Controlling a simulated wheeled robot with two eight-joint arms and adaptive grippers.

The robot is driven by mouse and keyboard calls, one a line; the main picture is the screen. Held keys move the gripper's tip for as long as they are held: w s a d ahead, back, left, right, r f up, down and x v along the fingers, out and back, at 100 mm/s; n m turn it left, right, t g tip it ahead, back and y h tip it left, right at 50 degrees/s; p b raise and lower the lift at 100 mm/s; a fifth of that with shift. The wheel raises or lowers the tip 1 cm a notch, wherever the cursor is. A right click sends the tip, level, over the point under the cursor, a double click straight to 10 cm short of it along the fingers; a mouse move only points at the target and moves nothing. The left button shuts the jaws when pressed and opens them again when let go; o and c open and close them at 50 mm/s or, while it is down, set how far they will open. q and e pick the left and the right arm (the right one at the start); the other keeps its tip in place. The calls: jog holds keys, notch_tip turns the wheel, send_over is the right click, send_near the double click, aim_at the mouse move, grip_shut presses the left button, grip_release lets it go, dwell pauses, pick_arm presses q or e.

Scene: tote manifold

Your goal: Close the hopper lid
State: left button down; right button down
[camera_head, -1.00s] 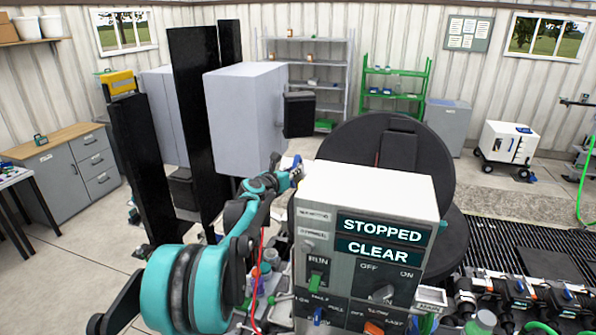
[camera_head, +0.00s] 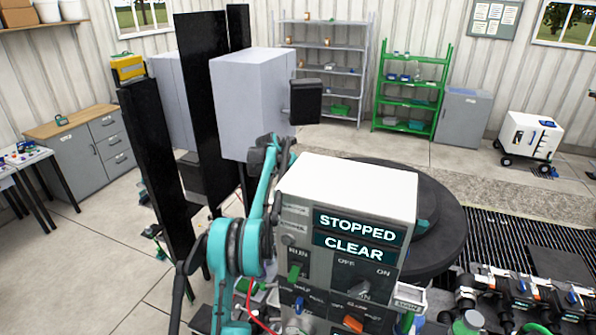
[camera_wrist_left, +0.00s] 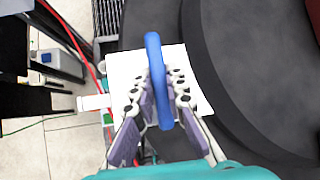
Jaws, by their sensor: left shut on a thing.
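The hopper lid (camera_head: 462,215) is a large dark round disc behind the control box (camera_head: 345,180). In the head view it lies low and close to flat, partly hidden by the box; I cannot tell whether it is fully seated. In the left wrist view, a dark curved surface (camera_wrist_left: 225,80) fills the right side. My left gripper (camera_wrist_left: 163,88) is shut on a blue loop handle (camera_wrist_left: 153,50), with one finger on each side. In the head view my left arm reaches behind the box, and its fingers are hidden. My right gripper is not in view.
The box displays read STOPPED and CLEAR. Black posts (camera_head: 205,100) and a grey cabinet (camera_head: 250,100) stand left of the box. A dark grating (camera_head: 510,240) and several fittings lie at right. A red cable (camera_wrist_left: 75,40) runs beside the left gripper.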

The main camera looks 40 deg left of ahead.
pick_arm(q)
jog(key=shift+f, duration=0.2)
dwell(0.3)
jog(key=c, duration=1.5)
grip_release()
jog(key=shift+f, duration=0.1)
jog(key=shift+c, duration=0.2)
jog(key=shift+w, duration=0.15)
jog(key=v, duration=1.1)
jog(key=shift+r, duration=0.45)
jog(key=shift+f, duration=0.1)
